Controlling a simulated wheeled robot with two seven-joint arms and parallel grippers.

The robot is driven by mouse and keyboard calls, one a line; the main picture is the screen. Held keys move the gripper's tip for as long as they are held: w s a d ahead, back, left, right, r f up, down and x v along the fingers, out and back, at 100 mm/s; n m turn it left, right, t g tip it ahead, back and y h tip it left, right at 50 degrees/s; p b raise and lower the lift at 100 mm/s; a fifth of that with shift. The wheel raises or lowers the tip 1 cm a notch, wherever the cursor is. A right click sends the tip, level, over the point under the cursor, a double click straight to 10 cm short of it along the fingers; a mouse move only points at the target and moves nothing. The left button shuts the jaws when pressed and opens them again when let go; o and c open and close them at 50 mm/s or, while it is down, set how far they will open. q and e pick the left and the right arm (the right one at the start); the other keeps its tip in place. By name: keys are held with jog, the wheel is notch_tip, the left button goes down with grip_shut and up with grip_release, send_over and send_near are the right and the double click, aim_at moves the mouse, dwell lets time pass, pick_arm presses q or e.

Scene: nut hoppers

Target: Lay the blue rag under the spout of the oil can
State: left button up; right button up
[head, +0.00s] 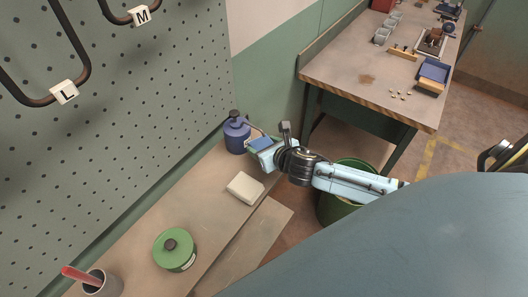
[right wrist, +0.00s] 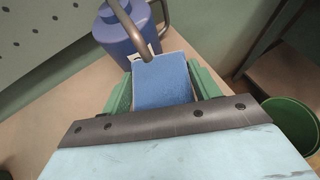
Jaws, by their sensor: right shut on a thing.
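The blue oil can (head: 235,135) stands upright on the bench near its far end, by the pegboard. It also shows in the right wrist view (right wrist: 122,35), with its grey spout (right wrist: 133,30) bending down toward my gripper. My right gripper (head: 257,146) is shut on the blue rag (right wrist: 163,82), a flat folded piece between the green fingers. The rag also shows in the head view (head: 260,143). In the right wrist view the spout's tip overlaps the rag's far part; I cannot tell whether they touch. My left gripper is not in view.
A pale block (head: 245,187) and a green round tin (head: 175,250) stand on the bench, with a cup holding a red-handled tool (head: 101,284) at the near end. A green bin (head: 338,206) stands on the floor beneath my right arm. Another workbench (head: 370,75) is at the back right.

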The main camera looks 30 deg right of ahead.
jog(key=shift+f+b, duration=0.3)
jog(key=shift+f, duration=1.5)
jog(key=shift+f, duration=0.1)
jog(key=o, duration=1.1)
jog(key=shift+c, duration=0.2)
jog(key=shift+s+r, duration=0.1)
jog(key=shift+r, duration=0.1)
jog(key=v, duration=1.1)
jog(key=shift+s+p, duration=0.3)
jog(key=shift+p, duration=0.15)
jog(key=shift+r, duration=0.15)
